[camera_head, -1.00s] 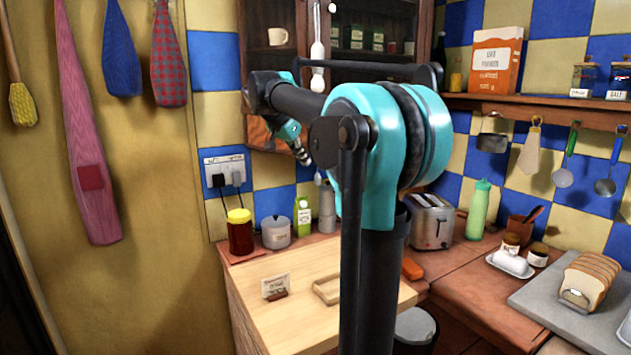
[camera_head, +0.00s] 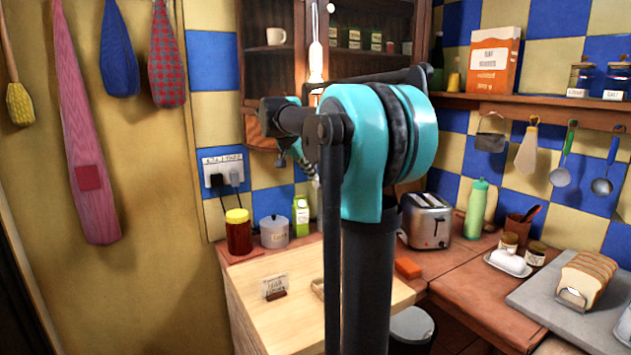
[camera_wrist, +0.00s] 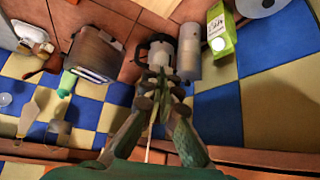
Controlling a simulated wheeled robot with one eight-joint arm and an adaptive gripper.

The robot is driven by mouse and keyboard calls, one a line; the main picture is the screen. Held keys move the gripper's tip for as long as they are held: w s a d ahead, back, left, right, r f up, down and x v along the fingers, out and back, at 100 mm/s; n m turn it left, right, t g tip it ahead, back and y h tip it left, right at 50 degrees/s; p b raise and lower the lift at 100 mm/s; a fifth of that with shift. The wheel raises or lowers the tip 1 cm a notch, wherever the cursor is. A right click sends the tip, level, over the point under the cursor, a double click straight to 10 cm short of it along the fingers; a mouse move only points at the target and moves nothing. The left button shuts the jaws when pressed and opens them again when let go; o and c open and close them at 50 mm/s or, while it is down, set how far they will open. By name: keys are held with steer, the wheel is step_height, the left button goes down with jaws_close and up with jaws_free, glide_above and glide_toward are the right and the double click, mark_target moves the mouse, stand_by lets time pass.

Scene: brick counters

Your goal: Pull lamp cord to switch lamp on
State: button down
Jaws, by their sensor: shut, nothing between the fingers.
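A white, slim hanging fixture, which looks like the lamp (camera_head: 316,58), hangs before the wall cabinet in the head view. Its lower end is bright white, partly behind my arm. My gripper (camera_head: 308,172) points down below it, partly hidden by my arm. In the wrist view my gripper (camera_wrist: 158,74) is shut, its fingertips close together. A thin pale line, which looks like the cord (camera_wrist: 148,152), runs beside the fingers in the wrist view. I cannot tell whether it touches them.
Below stand a red jar (camera_head: 238,232), a grey pot (camera_head: 274,231), a green carton (camera_head: 300,215) and a toaster (camera_head: 427,220). A wall socket (camera_head: 223,172) with plugs is at left. The wooden board (camera_head: 285,310) has bare room in front.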

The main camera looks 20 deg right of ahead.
stand_by(0.6)
steer(key=shift+s+a+r, duration=0.2)
steer(key=shift+s+a, duration=0.15)
steer(key=shift+a, duration=0.25)
steer(key=shift+s+a+r, duration=0.2)
steer(key=shift+s+a, duration=0.15)
steer(key=shift+a, duration=0.25)
steer(key=v, duration=1.2)
